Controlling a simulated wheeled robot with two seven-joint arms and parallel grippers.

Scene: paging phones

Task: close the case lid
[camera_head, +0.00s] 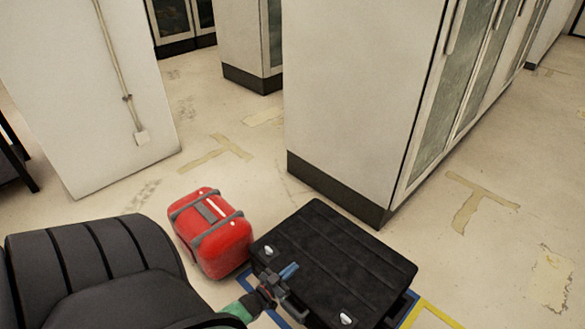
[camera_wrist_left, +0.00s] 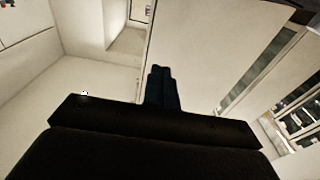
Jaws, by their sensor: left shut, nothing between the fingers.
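The black case (camera_head: 398,312) sits low on the floor at the lower right of the head view. Its ribbed black lid (camera_head: 335,245) lies over it, nearly flat. I cannot tell whether a gap is left under the lid. Two bright latches, one (camera_head: 268,250) at the left and one (camera_head: 346,318) at the bottom, show along the near edge. My left gripper (camera_head: 290,271) is at that near edge, over or against the lid; contact is unclear. Its fingers (camera_wrist_left: 163,80) are together and empty in the left wrist view. My right gripper is not in view.
A red case (camera_head: 212,232) with grey straps stands just left of the black case. A tall white cabinet (camera_head: 360,90) stands close behind it. Blue and yellow tape (camera_head: 432,312) marks the floor around the case. Open floor (camera_head: 500,260) lies to the right.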

